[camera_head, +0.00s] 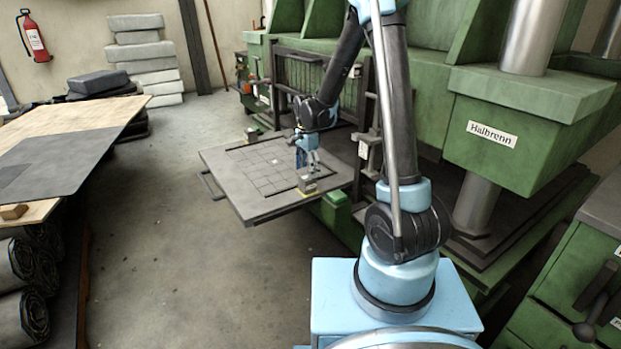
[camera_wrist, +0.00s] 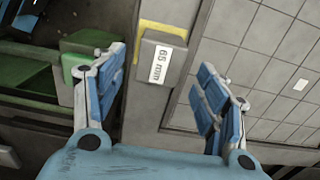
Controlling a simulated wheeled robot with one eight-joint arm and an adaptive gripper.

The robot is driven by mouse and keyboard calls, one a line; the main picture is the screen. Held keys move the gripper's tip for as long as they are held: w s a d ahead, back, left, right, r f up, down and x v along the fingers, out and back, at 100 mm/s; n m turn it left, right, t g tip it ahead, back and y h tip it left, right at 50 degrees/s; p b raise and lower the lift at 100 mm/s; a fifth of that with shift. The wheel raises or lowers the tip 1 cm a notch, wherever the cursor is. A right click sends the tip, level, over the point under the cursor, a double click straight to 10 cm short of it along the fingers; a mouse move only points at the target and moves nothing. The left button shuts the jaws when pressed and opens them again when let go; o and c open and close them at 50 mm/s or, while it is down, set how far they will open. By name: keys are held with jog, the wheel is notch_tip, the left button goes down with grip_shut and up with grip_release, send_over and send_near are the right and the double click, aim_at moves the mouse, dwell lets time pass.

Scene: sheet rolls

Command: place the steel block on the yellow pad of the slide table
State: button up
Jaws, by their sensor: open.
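The steel block (camera_wrist: 153,84) is grey with a white "65 mm" label and sits on the yellow pad (camera_wrist: 164,29), whose far edge shows beyond it in the wrist view. In the head view the block (camera_head: 307,186) is at the near right corner of the slide table (camera_head: 225,165), with yellow (camera_head: 306,195) showing at its foot. My gripper (camera_wrist: 163,88) is open, its blue fingers on either side of the block with a gap to each. In the head view my gripper (camera_head: 309,170) is just above the block. The rest of the pad is hidden under the block.
A green box (camera_wrist: 86,45) lies left of the block in the wrist view, close to the left finger. A worktable (camera_head: 65,150) with sheets stands left, above several rolls (camera_head: 25,290). The floor between is clear.

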notch_tip(320, 180, up, 6)
jog(key=shift+f, duration=0.2)
jog(key=s+d+r+n+t, duration=0.1)
jog(key=s+d+r+n, duration=0.25)
jog(key=s+d, duration=0.4)
jog(key=s+d+r+n, duration=0.2)
jog(key=s+d+r, duration=0.35)
jog(key=s, duration=0.25)
jog(key=s+d+f+n, duration=0.3)
jog(key=s+d, duration=0.2)
jog(key=s, duration=0.3)
jog(key=s+d+f+n+t, duration=0.1)
jog(key=s+d+f+n, duration=0.2)
jog(key=s, duration=0.5)
jog(key=shift+s+d, duration=0.2)
jog(key=shift+d, duration=0.7)
